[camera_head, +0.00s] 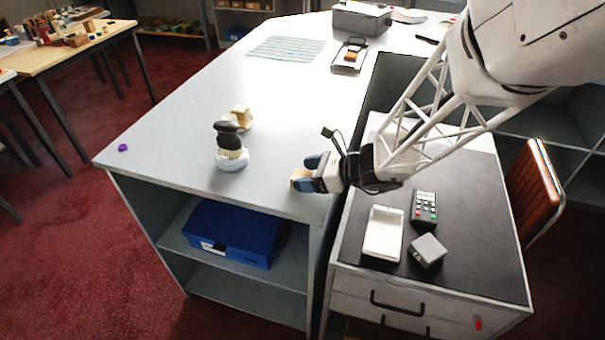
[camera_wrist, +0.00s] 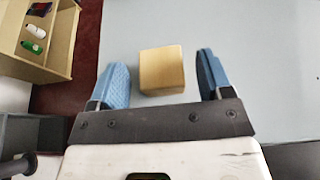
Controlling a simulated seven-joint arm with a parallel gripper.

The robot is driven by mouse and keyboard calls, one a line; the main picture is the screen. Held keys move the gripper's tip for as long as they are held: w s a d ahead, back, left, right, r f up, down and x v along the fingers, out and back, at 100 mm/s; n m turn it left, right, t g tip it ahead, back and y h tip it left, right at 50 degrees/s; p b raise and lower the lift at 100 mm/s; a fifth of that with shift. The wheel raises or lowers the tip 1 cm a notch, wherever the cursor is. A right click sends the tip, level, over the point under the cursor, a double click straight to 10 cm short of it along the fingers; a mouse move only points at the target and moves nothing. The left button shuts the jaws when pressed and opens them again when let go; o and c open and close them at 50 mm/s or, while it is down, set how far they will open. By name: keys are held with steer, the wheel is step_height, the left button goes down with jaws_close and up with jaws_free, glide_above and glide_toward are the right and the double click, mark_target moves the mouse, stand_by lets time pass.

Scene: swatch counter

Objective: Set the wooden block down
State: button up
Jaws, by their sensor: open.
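The wooden block (camera_wrist: 162,70) is a plain light-wood cube. In the wrist view it rests on the grey counter between my two blue fingertips, with a gap on each side. My gripper (camera_wrist: 161,80) is open around it and touches neither side. In the head view my gripper (camera_head: 312,175) is low over the counter near its right front edge. Only a small part of the block (camera_head: 299,181) shows there, beside the fingers. The rest of it is hidden behind them.
A dark-handled brush (camera_head: 229,140) stands on a pale round base left of my gripper, with another wooden piece (camera_head: 241,115) behind it. A purple cap (camera_head: 123,147) lies near the left edge. The white tray (camera_head: 383,233) and calculator (camera_head: 424,209) are on the lower dark top. The counter between is clear.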

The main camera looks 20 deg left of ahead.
steer(key=v, duration=1)
steer(key=shift+d, duration=0.15)
stand_by(0.8)
steer(key=s+d+r+n+t+h, duration=0.1)
steer(key=s+d+r+n+h, duration=0.2)
steer(key=s+d+n, duration=0.3)
steer(key=s+d+r+n+h, duration=0.4)
steer(key=s+d+n+h, duration=0.2)
steer(key=d, duration=0.5)
steer(key=s+d+r+n+t+h, duration=0.1)
steer(key=s+d+r+n+h, duration=0.2)
steer(key=s+d, duration=0.5)
steer(key=n+h, duration=0.1)
steer(key=n, duration=0.1)
steer(key=shift+d+r+n+t+h, duration=0.3)
steer(key=shift+d+r+n, duration=0.05)
steer(key=shift+n, duration=0.05)
